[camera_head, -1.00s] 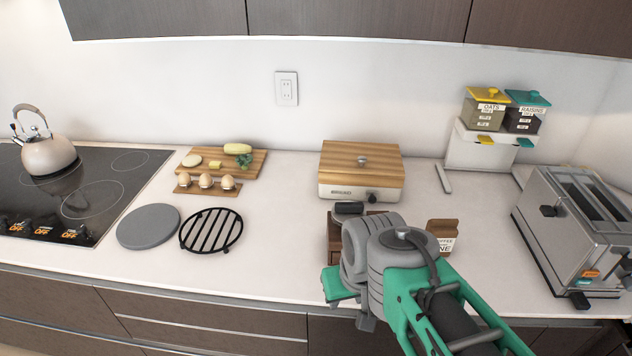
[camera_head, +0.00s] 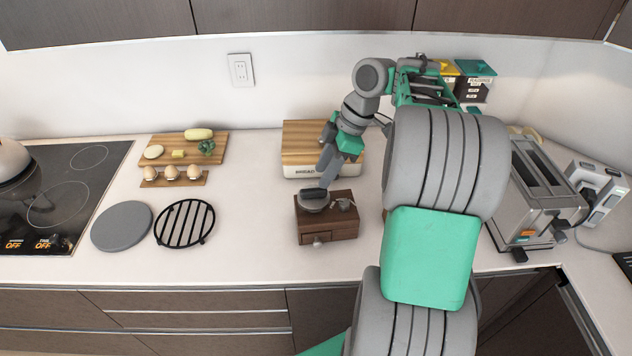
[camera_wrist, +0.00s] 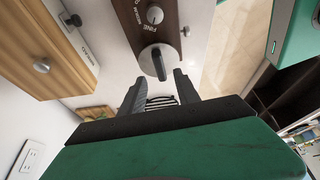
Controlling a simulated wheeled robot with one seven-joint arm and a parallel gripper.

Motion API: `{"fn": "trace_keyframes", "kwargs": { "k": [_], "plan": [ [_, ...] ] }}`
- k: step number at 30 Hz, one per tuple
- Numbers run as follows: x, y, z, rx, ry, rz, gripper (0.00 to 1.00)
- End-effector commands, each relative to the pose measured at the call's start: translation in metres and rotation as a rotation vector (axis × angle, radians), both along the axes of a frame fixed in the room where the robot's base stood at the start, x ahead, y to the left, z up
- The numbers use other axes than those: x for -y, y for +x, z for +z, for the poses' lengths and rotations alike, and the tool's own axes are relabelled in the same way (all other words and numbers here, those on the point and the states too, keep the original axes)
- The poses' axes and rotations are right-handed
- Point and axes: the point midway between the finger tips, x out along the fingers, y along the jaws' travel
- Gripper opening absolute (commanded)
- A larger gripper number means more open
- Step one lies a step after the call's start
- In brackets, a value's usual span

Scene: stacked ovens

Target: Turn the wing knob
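A dark brown wooden box (camera_head: 330,228) stands on the counter. On its top are a grey disc with a black bar handle (camera_head: 314,199) and a smaller grey wing-shaped knob (camera_head: 346,203). In the wrist view the black bar on its disc (camera_wrist: 158,64) lies just ahead of the fingertips, roughly centred between them. The smaller knob (camera_wrist: 155,15) is farther off at the top edge, beside printed lettering that reads "FINE". My gripper (camera_head: 323,181) is open, pointing down just above the bar handle; its parted fingers also show in the wrist view (camera_wrist: 160,78). I cannot tell whether they touch the bar.
A wood-topped bread box (camera_head: 300,150) stands right behind the brown box. A toaster (camera_head: 535,195) is to the right. A black trivet (camera_head: 184,224), a grey round plate (camera_head: 121,226) and a cutting board (camera_head: 180,140) are left. The counter between trivet and brown box is clear.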

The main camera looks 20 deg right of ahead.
Motion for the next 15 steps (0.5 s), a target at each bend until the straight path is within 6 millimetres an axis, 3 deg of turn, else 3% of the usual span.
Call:
{"fn": "trace_keyframes", "kwargs": {
  "k": [1,6,15],
  "plan": [
    [-0.006,0.0,-0.013,-0.002,0.002,0.001,0.38],
    [-0.016,0.004,-0.039,-0.001,0.003,-0.002,0.38],
    [-0.02,0.006,-0.05,0.0,-0.001,-0.004,0.38]
  ]
}}
